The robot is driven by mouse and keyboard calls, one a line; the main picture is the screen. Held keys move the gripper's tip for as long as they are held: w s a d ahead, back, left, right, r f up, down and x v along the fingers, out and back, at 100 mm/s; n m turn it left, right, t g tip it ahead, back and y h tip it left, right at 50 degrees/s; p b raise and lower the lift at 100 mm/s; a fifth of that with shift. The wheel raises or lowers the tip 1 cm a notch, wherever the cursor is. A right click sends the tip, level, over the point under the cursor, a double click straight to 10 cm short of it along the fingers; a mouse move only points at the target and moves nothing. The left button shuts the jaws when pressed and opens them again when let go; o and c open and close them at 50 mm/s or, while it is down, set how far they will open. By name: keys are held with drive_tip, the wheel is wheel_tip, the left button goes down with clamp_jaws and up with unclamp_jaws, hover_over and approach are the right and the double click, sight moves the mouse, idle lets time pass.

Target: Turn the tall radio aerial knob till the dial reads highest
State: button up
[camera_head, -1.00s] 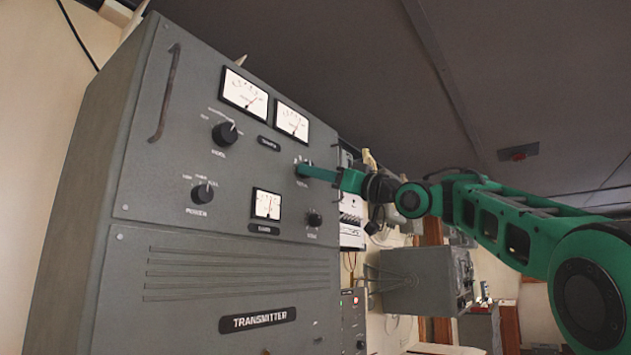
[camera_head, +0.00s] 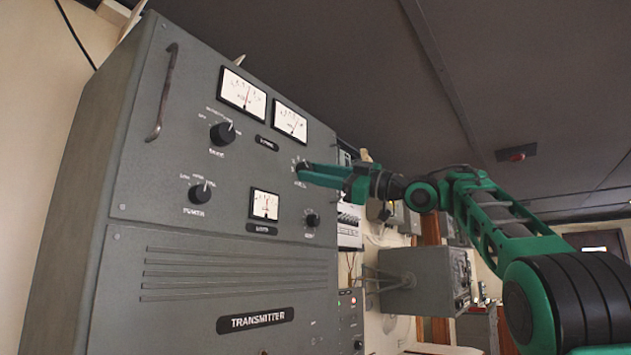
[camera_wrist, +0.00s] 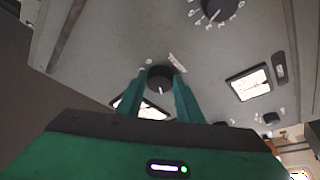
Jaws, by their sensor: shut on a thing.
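The tall grey radio set (camera_head: 235,262), labelled TRANSMITTER, fills the left half of the head view. My gripper (camera_head: 303,171) is shut on a dark round knob at the right of its upper panel. In the wrist view the knob (camera_wrist: 160,76) sits between the two green fingers, its white mark toward the bottom. The lettering by it is too small to read. The upper left dial (camera_head: 243,93) has its needle near upright, slightly right. The upper right dial (camera_head: 290,121) has its needle right of middle. A smaller dial (camera_head: 265,205) below has its needle near the middle.
Other knobs on the panel are the upper left knob (camera_head: 222,133), the power knob (camera_head: 200,193) and a small lower right knob (camera_head: 312,221). A metal handle (camera_head: 163,92) stands out at the left. A grey box (camera_head: 425,279) on a wall bracket is below my arm.

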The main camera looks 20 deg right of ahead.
drive_tip(key=shift+w+d, duration=0.15)
drive_tip(key=o, duration=1)
drive_tip(key=shift+w, duration=0.1)
drive_tip(key=shift+s+f, duration=0.1)
drive_tip(key=shift+s, duration=0.1)
drive_tip(key=shift+v, duration=5.15)
